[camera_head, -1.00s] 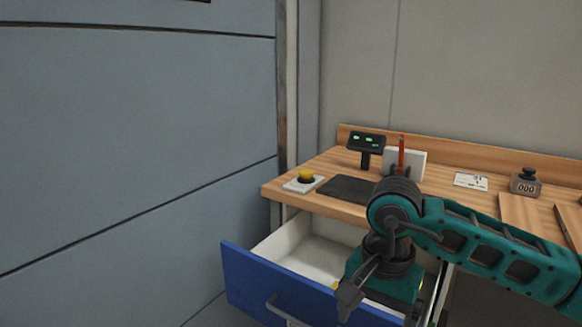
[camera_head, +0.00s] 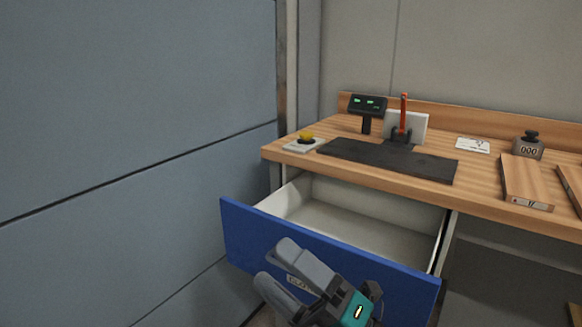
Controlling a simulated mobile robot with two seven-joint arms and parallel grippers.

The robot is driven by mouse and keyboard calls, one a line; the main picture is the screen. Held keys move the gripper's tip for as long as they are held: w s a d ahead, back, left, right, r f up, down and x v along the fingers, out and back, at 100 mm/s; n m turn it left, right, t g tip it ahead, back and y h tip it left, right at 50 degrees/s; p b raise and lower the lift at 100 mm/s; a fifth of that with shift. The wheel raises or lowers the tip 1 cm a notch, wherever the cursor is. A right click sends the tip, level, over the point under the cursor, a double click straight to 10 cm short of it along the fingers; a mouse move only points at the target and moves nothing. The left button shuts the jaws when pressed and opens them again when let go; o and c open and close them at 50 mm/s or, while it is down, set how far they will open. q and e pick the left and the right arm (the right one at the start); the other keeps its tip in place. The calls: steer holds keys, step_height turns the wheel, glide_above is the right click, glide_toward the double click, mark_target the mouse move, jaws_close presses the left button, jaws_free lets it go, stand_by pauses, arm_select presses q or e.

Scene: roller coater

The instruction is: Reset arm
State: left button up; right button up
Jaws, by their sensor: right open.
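My right gripper (camera_head: 273,262) shows at the bottom of the head view, its two grey fingers apart and nothing between them. It is in front of the blue drawer front (camera_head: 330,258) and hides part of it, including most of the handle area. I cannot tell whether it touches the drawer. The drawer (camera_head: 345,228) is pulled out under the wooden desk, and its white inside looks empty where it shows. My left gripper is not in view.
A grey-blue wall (camera_head: 130,130) is at left.

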steer(key=w+d+f+m+t+h+b, duration=0.1)
steer(key=d+f+m+t+h, duration=0.2)
steer(key=f+m+h, duration=0.3)
steer(key=w+d+f+m+t+h, duration=0.25)
steer(key=d+f+m+h, duration=0.2)
steer(key=m, duration=0.45)
steer(key=s+d+f+m+g+h+b, duration=0.1)
steer(key=s+d+f+m+g+h, duration=0.15)
steer(key=s+f+m, duration=0.4)
steer(key=s+d+f+m+g+h+b, duration=0.1)
steer(key=d+f+m+g+h, duration=0.15)
steer(key=f, duration=0.65)
steer(key=s+d+f+m+g+h, duration=0.2)
steer(key=s+d+f+m, duration=0.25)
steer(key=f, duration=0.25)
arm_select(q)
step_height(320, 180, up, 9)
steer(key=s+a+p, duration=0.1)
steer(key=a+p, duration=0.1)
steer(key=p, duration=1.3)
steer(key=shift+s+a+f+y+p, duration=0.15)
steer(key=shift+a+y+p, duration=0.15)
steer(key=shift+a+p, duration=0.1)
arm_select(e)
step_height(320, 180, up, 12)
steer(key=d, duration=0.1)
steer(key=shift+s+d+r+h, duration=0.15)
steer(key=shift+s+d+h, duration=0.05)
steer(key=shift+d+h, duration=0.2)
